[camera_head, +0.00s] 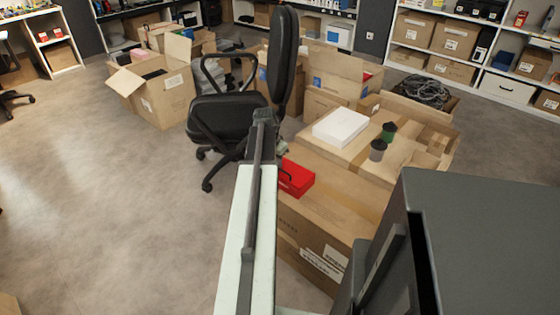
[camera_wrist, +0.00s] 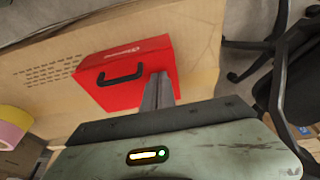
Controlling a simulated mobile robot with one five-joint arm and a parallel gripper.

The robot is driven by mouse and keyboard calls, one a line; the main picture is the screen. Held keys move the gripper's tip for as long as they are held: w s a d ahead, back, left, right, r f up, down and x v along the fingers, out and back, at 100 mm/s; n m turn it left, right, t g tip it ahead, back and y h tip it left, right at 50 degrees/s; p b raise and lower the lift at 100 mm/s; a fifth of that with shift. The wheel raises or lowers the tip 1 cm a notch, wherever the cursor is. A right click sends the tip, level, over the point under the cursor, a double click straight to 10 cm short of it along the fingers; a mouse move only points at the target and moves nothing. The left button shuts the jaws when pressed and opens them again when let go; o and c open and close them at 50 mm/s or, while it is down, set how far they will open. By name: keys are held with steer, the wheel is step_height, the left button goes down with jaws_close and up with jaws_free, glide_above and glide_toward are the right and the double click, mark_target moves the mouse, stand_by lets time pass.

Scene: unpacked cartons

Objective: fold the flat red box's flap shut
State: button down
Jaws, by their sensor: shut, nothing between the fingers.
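The red box (camera_head: 296,180) lies on a large cardboard carton (camera_head: 335,205), just right of my arm in the head view. It also shows in the wrist view (camera_wrist: 122,90), with a black handle (camera_wrist: 120,76) and small white lettering. I cannot tell how its flap stands. My gripper (camera_wrist: 161,76) is shut and empty. Its fingers overlap the right part of the box in the wrist view; I cannot tell whether they touch it. The fingers cannot be made out in the head view.
A black office chair (camera_head: 228,112) stands close left of the carton. A pink and yellow roll (camera_wrist: 12,128) shows at left in the wrist view. Floor at left is clear.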

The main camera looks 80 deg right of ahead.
steer(key=s+d+p+v, duration=0.1)
steer(key=d+p+v, duration=0.1)
steer(key=p+v, duration=0.8)
steer(key=shift+r+p, duration=0.6)
steer(key=shift+p, duration=0.2)
steer(key=shift+s, duration=0.1)
